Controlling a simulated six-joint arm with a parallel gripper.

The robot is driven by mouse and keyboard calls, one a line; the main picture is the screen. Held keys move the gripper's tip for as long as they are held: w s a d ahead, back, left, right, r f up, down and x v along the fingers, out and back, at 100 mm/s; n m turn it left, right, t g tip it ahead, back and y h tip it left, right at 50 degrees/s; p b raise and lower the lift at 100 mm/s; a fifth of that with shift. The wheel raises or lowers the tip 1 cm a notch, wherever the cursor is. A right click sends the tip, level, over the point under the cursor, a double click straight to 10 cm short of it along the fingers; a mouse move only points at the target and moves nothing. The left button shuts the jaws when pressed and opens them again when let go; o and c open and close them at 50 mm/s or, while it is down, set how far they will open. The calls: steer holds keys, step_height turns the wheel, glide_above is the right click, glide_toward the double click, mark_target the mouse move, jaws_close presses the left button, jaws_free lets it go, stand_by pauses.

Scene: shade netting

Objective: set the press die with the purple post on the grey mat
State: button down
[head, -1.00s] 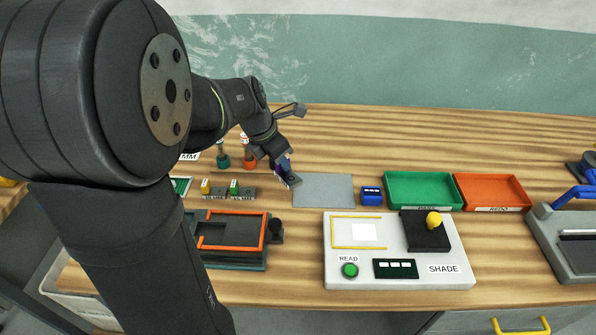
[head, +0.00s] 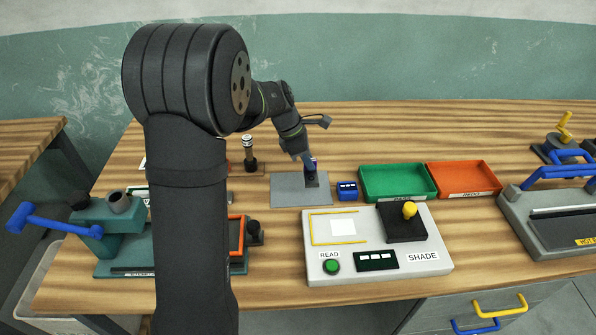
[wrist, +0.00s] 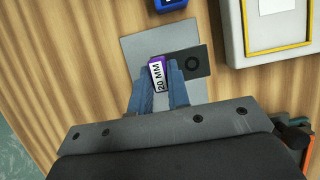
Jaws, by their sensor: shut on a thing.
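My gripper (head: 309,164) is shut on the purple post (wrist: 156,68) of a press die, whose label reads 20 MM in the wrist view. The die's dark base plate (wrist: 193,62) has a ring mark and extends to one side of the fingers. In the head view the base (head: 312,181) is over the right part of the grey mat (head: 287,190). The mat also shows in the wrist view (wrist: 143,45) under the die. I cannot tell whether the base touches the mat or hovers just above it. The fingers hide part of the post.
A small blue counter block (head: 347,190) stands close right of the mat, with a green tray (head: 398,183) and an orange tray (head: 463,178) beyond. The shade reader (head: 433,240) lies in front. A dark-handled tool (head: 249,155) stands left, and my arm hides part of the teal press (head: 104,238).

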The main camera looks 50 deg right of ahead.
steer(key=w, duration=0.1)
steer(key=w+f, duration=0.2)
steer(key=w, duration=0.1)
steer(key=shift+f, duration=0.25)
steer(key=shift+s+f, duration=0.1)
steer(key=shift+f, duration=1.8)
steer(key=shift+f, duration=0.15)
steer(key=c, duration=1.4)
jaws_free()
steer(key=shift+o, duration=0.2)
steer(key=v, duration=1.2)
